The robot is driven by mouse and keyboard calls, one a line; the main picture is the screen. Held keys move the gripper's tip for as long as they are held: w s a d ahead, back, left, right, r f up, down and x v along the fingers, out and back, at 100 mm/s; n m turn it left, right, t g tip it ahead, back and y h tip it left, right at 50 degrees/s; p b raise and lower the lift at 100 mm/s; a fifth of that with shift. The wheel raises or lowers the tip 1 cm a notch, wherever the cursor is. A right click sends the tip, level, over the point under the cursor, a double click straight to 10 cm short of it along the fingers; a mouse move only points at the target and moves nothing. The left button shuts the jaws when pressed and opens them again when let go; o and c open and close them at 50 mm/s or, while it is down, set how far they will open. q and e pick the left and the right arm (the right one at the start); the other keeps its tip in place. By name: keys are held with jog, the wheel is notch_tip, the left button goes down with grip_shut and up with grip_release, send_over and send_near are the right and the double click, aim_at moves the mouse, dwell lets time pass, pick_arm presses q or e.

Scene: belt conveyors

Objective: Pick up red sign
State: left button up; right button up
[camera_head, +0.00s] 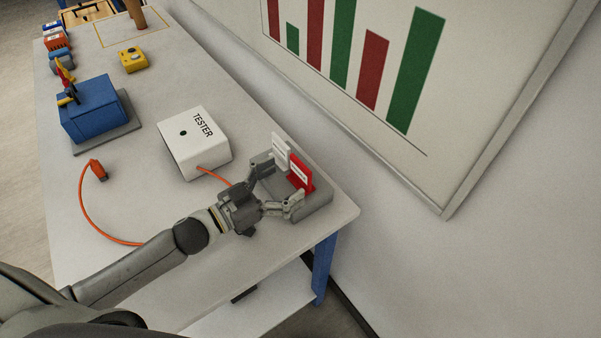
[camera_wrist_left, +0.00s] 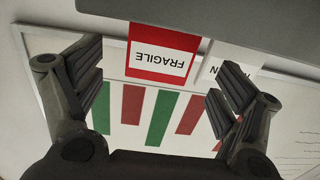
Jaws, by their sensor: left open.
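The red sign (camera_head: 301,172) stands upright in a grey holder (camera_head: 319,201) at the table's right end. In the left wrist view the red sign (camera_wrist_left: 163,52) reads FRAGILE upside down. A white sign (camera_head: 280,149) stands beside it in the same holder; in the left wrist view the white sign (camera_wrist_left: 228,52) is partly hidden by a finger. My left gripper (camera_head: 279,186) is open just in front of the holder, with the red sign between its fingers in the wrist view. I cannot tell whether the fingers touch it. My right gripper is not in view.
A white TESTER box (camera_head: 194,151) with an orange cable (camera_head: 88,215) stands left of the holder. A blue box (camera_head: 92,112) and a yellow device (camera_head: 133,60) are farther back. The wall with a bar-chart board (camera_head: 350,60) borders the table's right side.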

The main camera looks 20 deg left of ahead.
aim_at(301, 174)
pick_arm(q)
jog(key=shift+x, duration=1.45)
jog(key=c, duration=1)
